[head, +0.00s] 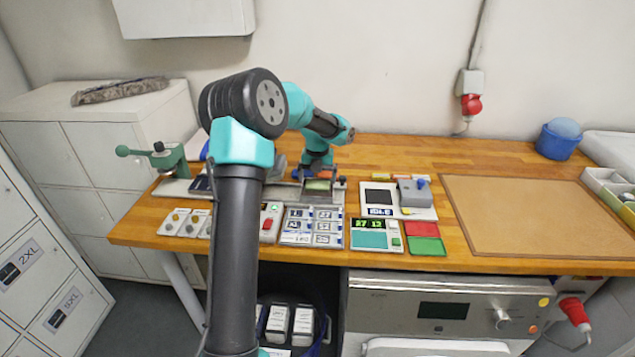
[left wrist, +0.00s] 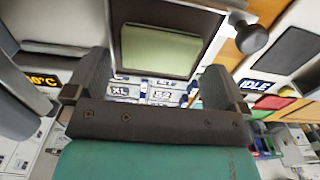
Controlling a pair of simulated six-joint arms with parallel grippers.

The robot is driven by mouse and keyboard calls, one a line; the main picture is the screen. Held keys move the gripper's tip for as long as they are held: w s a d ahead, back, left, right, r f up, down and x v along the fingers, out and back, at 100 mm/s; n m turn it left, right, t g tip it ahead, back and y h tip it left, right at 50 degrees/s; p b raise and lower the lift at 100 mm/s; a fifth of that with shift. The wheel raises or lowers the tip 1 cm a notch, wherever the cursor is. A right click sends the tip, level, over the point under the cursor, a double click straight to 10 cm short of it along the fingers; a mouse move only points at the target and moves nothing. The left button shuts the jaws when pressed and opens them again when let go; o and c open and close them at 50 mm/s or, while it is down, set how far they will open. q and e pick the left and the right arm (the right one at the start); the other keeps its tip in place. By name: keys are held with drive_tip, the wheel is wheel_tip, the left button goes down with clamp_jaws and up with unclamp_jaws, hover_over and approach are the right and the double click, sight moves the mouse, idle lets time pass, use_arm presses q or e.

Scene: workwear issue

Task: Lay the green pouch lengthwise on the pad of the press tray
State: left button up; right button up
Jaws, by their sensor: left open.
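A flat, dull green rectangle (left wrist: 160,50), which looks like the green pouch, lies inside the dark frame of the press tray (left wrist: 122,18) in the left wrist view. It fills most of the frame, so I cannot tell it apart from the pad. In the head view a small green patch (head: 318,185) shows there, below my left gripper (head: 319,177). In the left wrist view my left gripper (left wrist: 150,88) is open, its two fingers apart with nothing between them. The green rectangle is beyond the fingers and apart from them. My right gripper is not in view.
A green-handled press (head: 168,158) stands at the left. A label panel (head: 312,227), a device reading IDLE (head: 411,213), and red (head: 420,228) and green (head: 427,246) plates are in front and to the right. A brown mat (head: 535,215) lies clear at right.

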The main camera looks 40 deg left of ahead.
sight(317, 184)
use_arm(q)
wheel_tip(317, 184, up, 10)
idle(0.4)
drive_tip(key=shift+f, duration=0.1)
wheel_tip(317, 184, down, 12)
drive_tip(key=shift+f, duration=0.1)
idle(0.9)
